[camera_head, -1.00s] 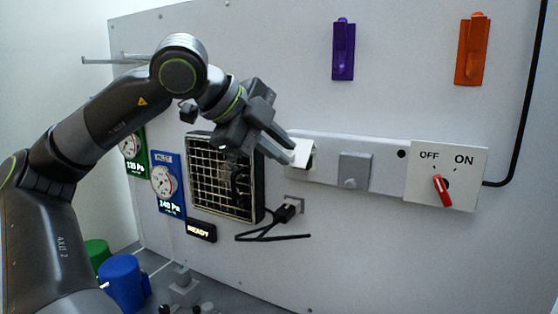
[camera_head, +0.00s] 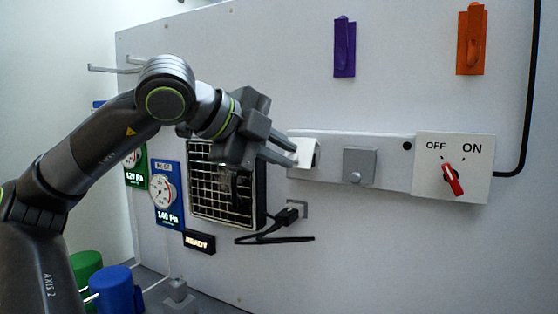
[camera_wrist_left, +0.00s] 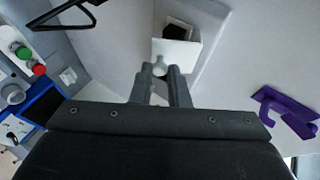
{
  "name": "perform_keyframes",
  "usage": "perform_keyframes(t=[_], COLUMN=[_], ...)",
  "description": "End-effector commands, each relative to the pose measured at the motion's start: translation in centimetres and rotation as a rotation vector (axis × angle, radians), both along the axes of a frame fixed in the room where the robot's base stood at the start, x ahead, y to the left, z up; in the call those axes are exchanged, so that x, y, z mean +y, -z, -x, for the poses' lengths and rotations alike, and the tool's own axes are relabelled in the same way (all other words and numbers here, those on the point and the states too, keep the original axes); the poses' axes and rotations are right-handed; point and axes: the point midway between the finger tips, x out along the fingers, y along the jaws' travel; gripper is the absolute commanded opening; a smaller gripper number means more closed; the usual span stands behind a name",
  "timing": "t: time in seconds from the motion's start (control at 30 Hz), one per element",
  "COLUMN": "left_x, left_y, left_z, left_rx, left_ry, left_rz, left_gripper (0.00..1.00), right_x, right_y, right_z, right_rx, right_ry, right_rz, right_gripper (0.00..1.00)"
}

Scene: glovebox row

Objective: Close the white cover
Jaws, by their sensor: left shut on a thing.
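The white cover (camera_head: 306,149) is a small flap at the left end of a pale wall strip. It stands out from the strip, with a dark opening showing beside it. In the left wrist view the cover (camera_wrist_left: 176,53) is a white plate in front of a dark recess. My left gripper (camera_head: 290,154) reaches it from the left, with its fingertips shut on the cover's edge. The fingertips also show in the left wrist view (camera_wrist_left: 160,68). The exact contact is small and partly hidden. My right gripper is not in view.
A grey cover (camera_head: 360,165) and a red OFF/ON knob (camera_head: 452,180) sit farther right. Purple (camera_head: 344,47) and orange (camera_head: 471,40) holders hang above.

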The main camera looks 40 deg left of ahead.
Motion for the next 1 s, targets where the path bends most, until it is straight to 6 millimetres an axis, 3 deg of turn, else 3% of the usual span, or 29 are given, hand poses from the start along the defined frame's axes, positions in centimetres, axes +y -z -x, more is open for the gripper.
perform_keyframes(t=[0.27,1.0], left_x=[0.0,0.2], left_y=[1.4,3.2], left_z=[-0.1,-0.6], left_rx=[-0.097,-0.341], left_ry=[0.000,0.002], left_rz=[-0.030,-0.107], left_gripper=[0.00,0.00], right_x=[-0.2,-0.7], right_y=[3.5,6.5], right_z=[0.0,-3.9], right_rx=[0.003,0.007], right_ry=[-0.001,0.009], right_rz=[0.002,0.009], right_gripper=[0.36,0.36])
